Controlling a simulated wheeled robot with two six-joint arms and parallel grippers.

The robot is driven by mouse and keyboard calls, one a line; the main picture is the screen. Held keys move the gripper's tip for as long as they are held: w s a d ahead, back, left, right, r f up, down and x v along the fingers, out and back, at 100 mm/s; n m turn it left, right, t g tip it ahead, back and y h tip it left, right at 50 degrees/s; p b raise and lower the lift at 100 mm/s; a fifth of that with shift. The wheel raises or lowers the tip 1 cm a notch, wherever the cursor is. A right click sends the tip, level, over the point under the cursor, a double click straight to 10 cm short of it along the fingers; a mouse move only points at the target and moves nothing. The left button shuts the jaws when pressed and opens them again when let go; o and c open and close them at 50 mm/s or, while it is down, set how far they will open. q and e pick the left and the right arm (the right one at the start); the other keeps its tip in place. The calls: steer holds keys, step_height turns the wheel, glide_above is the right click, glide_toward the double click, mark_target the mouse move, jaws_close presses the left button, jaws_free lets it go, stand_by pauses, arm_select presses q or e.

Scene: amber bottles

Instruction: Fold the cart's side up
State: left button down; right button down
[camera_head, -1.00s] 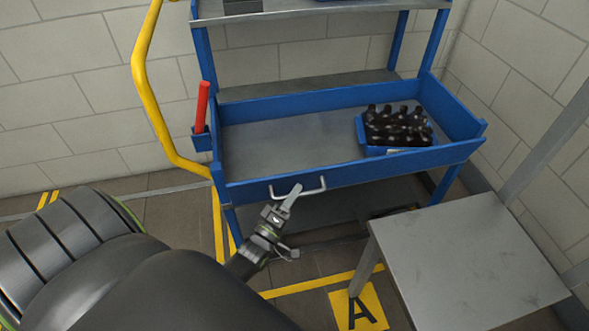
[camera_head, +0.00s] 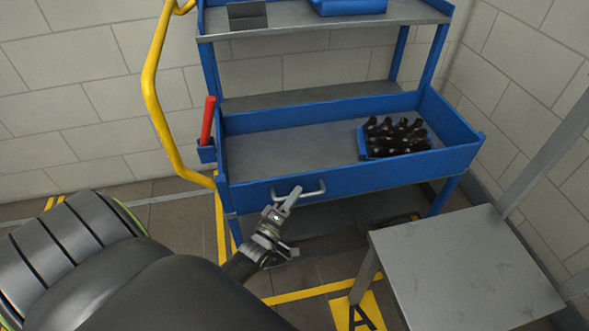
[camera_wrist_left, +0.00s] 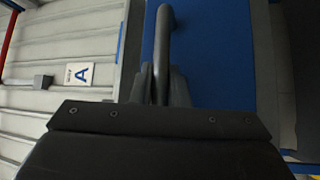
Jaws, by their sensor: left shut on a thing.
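The blue cart (camera_head: 222,150) stands against the wall with a grey-floored tray. Its front side (camera_head: 360,180) stands up along the tray's near edge, about upright, and covers the lower front of the bottle crate; I cannot tell if it is latched. A grey bar handle (camera_head: 313,192) sits on the side's outer face. My left gripper (camera_head: 292,198) is shut on this handle near its left end. The left wrist view shows the fingers (camera_wrist_left: 160,88) around the handle bar (camera_wrist_left: 164,35), with the blue side (camera_wrist_left: 210,55) beside it. My right gripper is out of view.
Dark bottles (camera_head: 397,135) stand in a blue crate (camera_head: 364,146) at the tray's right. A red-handled thing (camera_head: 207,122) sits in a holder at the cart's left, near a yellow rail (camera_head: 152,95). A grey table (camera_head: 465,265) stands close at the right.

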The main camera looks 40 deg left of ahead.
arm_select(q)
steer(key=shift+r, duration=0.15)
steer(key=c, duration=1.8)
jaws_free()
steer(key=shift+w, duration=0.1)
steer(key=o, duration=0.4)
steer(key=shift+a, duration=0.1)
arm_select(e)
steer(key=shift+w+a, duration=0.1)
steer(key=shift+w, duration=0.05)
arm_select(q)
steer(key=b+v, duration=0.1)
steer(key=v, duration=1.6)
steer(key=shift+s, duration=0.25)
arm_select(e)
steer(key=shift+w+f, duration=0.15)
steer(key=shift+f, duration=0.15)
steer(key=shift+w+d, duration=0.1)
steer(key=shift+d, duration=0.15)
